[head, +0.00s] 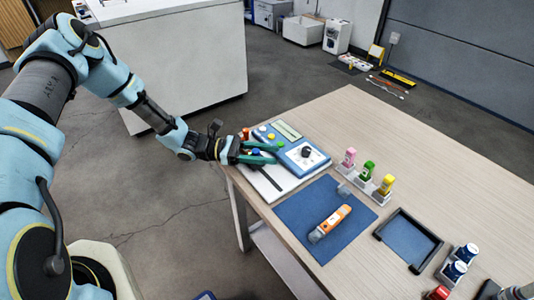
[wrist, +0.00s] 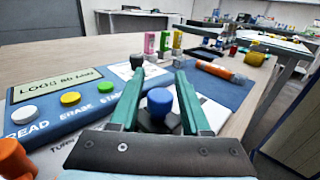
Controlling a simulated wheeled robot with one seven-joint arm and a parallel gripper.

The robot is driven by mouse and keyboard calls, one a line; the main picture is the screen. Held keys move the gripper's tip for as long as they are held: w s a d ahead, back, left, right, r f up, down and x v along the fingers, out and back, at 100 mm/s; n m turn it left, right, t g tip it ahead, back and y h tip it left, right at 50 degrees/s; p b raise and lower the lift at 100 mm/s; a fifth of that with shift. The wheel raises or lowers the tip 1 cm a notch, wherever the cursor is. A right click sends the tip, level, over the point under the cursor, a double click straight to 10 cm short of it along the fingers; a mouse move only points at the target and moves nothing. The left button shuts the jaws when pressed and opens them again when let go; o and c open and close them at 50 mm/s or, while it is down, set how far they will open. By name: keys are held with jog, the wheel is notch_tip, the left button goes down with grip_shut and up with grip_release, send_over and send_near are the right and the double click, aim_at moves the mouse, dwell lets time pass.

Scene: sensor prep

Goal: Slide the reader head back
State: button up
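The blue reader box (head: 278,133) sits at the table's left end, with a display (wrist: 60,88), coloured buttons and a dark knob. A dark sliding head with a blue knob (wrist: 160,101) is beside it, over a white plate with a dark slot (head: 271,178). I take this to be the reader head. My gripper (wrist: 160,92) reaches in from the left, low over the plate. Its green fingers are apart, one on each side of the blue knob, with narrow gaps visible in the wrist view. My gripper (head: 258,154) partly hides the head in the head view.
An orange-and-white handheld tool (head: 330,222) lies on a blue mat (head: 296,207). Pink, green and yellow bottles stand in a holder (head: 366,187) behind it. An orange knob (wrist: 14,158) is close left of my gripper.

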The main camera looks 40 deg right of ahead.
grip_shut()
dwell(1.1)
